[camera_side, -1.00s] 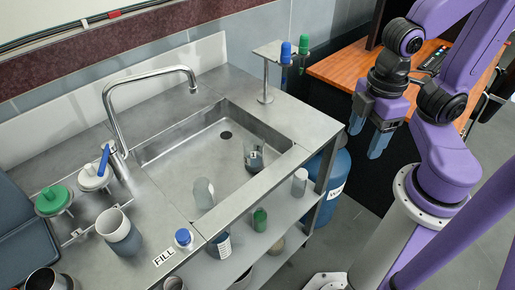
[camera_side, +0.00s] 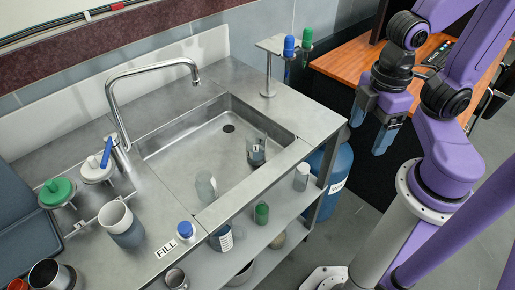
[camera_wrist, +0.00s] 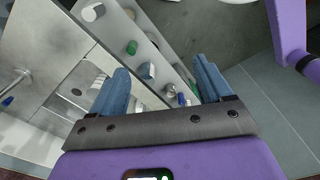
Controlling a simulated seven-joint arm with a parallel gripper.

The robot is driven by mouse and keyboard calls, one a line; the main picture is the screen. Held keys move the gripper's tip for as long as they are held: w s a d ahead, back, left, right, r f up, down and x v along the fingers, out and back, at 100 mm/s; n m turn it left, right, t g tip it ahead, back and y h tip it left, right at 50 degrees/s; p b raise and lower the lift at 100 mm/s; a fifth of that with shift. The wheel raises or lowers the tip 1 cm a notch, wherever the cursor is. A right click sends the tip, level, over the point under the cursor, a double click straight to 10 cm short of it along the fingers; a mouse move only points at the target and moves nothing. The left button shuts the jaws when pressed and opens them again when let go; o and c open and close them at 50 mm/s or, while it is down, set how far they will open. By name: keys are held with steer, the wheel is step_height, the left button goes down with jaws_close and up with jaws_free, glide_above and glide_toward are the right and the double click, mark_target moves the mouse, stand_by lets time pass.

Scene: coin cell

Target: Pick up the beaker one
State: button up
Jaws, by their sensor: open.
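Several vessels could be the beaker. A clear one with dark contents (camera_side: 256,152) stands in the sink near its right edge. A pale, cloudy one (camera_side: 205,187) stands near the sink's front left corner. A larger grey-and-white one (camera_side: 122,226) stands on the counter left of the sink. I cannot tell which is beaker one. My gripper (camera_side: 371,122) hangs open and empty, to the right of the bench and clear of all vessels. In the wrist view my gripper's blue fingers (camera_wrist: 160,66) are apart with nothing held between them.
A tall faucet (camera_side: 118,92) arches over the counter behind the sink (camera_side: 185,150). A small stand (camera_side: 268,80) with blue- and green-capped items rises at the back right. Bottles sit on the lower shelf (camera_side: 265,240). A blue drum (camera_side: 340,180) stands beside the bench.

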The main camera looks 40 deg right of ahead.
steer(key=shift+o, duration=0.4)
steer(key=shift+w, duration=0.1)
steer(key=w+a+f+n+t+h, duration=0.2)
steer(key=w+a+f+n+h, duration=0.15)
steer(key=w, duration=0.55)
steer(key=w+a+f+n+t+h, duration=0.1)
steer(key=w+a+f+n+h, duration=0.25)
steer(key=w, duration=0.55)
steer(key=w+a+f+n+t+h, duration=0.2)
steer(key=w+f+n+h, duration=0.15)
steer(key=w+h, duration=0.35)
steer(key=y, duration=0.1)
glide_toward(259, 135)
steer(key=shift+m+x, duration=0.25)
steer(key=shift+x, duration=4.35)
steer(key=c, duration=1.1)
